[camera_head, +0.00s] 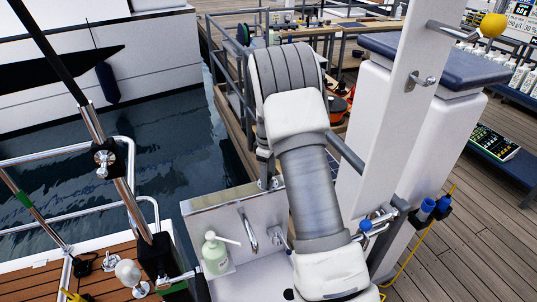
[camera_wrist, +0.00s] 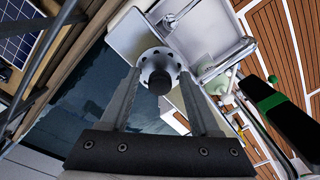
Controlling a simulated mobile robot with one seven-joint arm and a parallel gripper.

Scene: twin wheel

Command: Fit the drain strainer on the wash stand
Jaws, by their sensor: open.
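The wash stand (camera_head: 262,275) is at the bottom centre in the head view, with a white back panel, a chrome tap (camera_head: 248,230) and a pale basin partly behind my arm. In the wrist view the drain strainer (camera_wrist: 151,60) is a round, light metal disc with a ring of holes and a black knob. In the head view the gripper is hidden behind my arm.
A green soap bottle (camera_head: 215,253) stands left of the tap. A white post (camera_head: 385,120) and a blue-topped cabinet (camera_head: 435,60) rise to the right. Water and a boat rail (camera_head: 65,150) lie to the left. Wooden decking (camera_head: 475,240) is open at right.

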